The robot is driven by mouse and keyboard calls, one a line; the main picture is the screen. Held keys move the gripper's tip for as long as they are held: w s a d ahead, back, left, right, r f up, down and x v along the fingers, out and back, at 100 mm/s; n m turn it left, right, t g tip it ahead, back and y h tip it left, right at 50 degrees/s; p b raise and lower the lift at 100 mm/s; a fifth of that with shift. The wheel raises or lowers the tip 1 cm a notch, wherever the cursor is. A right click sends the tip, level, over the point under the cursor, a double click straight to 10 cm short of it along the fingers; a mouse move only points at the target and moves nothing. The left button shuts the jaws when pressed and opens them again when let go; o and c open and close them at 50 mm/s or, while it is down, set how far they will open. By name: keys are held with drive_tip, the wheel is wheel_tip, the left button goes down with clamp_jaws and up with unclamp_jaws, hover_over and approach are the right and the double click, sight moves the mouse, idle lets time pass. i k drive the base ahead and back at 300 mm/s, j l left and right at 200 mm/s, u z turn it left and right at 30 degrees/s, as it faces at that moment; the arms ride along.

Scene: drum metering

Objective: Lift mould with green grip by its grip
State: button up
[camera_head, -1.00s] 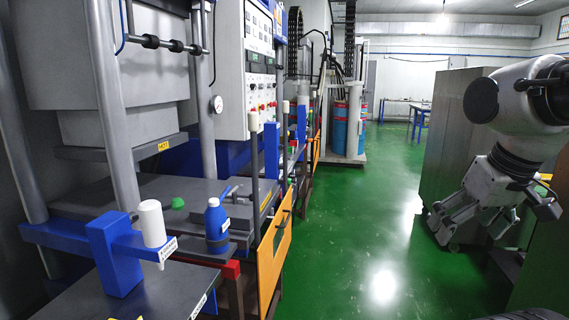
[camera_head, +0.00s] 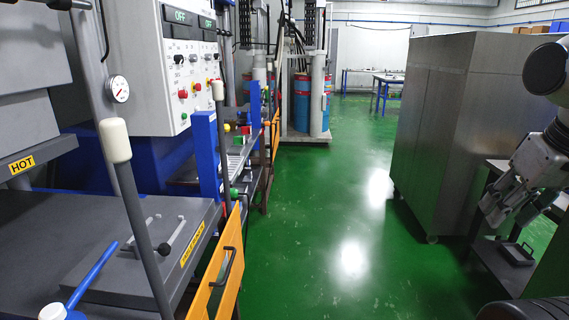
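My gripper (camera_head: 505,211) hangs at the right edge, its fingers pointing down and apart with nothing visible between them. It is beside a dark shelf unit, far across the aisle from the presses. I cannot tell whether either is the grip of a mould. A grey block with a dark handle (camera_head: 520,252) lies on the low shelf below my gripper; no green shows on it.
The near press plate (camera_head: 125,235) carries a HOT label above it and a metal clamp piece. An orange gate (camera_head: 222,265) borders the aisle. A tall steel cabinet (camera_head: 432,125) stands right of centre. The green floor (camera_head: 335,215) between is clear.

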sight(237, 148)
drive_tip(key=i, duration=1)
drive_tip(key=i+l+u, duration=0.1)
drive_tip(key=i, duration=0.9)
drive_tip(key=i+l+u, duration=0.1)
drive_tip(key=i+u, duration=0.3)
drive_tip(key=i+l+u, duration=0.3)
drive_tip(key=i+u, duration=0.15)
drive_tip(key=i+l+u, duration=0.85)
drive_tip(key=l, duration=0.15)
drive_tip(key=k, duration=0.05)
